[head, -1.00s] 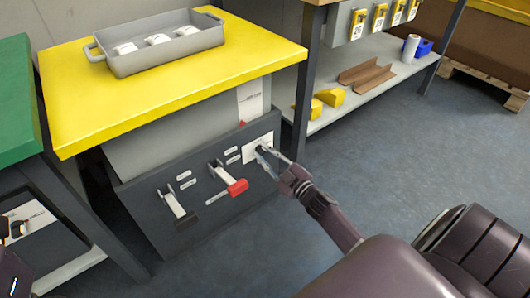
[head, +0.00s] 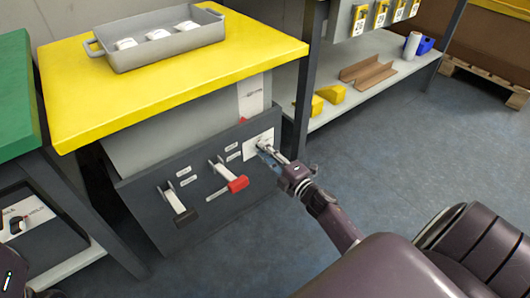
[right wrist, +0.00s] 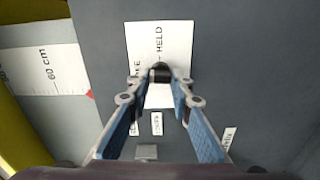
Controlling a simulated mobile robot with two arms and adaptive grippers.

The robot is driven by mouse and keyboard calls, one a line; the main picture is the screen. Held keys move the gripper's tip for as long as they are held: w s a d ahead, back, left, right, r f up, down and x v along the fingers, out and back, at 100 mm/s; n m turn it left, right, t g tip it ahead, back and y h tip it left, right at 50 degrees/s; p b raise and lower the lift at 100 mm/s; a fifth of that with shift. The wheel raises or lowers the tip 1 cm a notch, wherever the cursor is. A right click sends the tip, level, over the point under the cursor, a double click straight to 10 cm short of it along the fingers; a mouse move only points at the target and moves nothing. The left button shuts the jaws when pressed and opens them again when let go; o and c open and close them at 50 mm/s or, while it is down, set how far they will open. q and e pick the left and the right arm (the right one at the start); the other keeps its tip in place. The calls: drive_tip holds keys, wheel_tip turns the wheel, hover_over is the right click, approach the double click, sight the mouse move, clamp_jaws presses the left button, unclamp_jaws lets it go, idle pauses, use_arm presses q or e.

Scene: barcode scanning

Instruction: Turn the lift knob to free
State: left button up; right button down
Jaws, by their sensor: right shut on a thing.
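The lift knob (right wrist: 160,70) is small and black, on a white label plate (right wrist: 176,42) in the right wrist view. The plate reads HELD near the knob; other lettering on its left is partly hidden. In the head view the plate (head: 260,139) is at the upper right of the dark grey front panel (head: 150,222). My right gripper (right wrist: 161,84) is shut on the knob, with one fingertip at each side. It also shows in the head view (head: 265,149), where the fingers largely hide the knob. My left gripper is out of view.
Left of the knob are a red-tipped lever (head: 236,184) and a black-tipped lever (head: 186,217). A yellow tabletop (head: 180,88) overhangs the panel and bears a grey tray (head: 165,58). A dark table leg (head: 305,100) stands to the right. The floor in front is clear.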

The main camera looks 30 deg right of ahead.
drive_tip(key=shift+n, duration=0.5)
drive_tip(key=shift+f, duration=0.1)
drive_tip(key=c, duration=1.7)
unclamp_jaws()
drive_tip(key=shift+c, duration=0.2)
drive_tip(key=s, duration=1.2)
drive_tip(key=shift+d, duration=0.45)
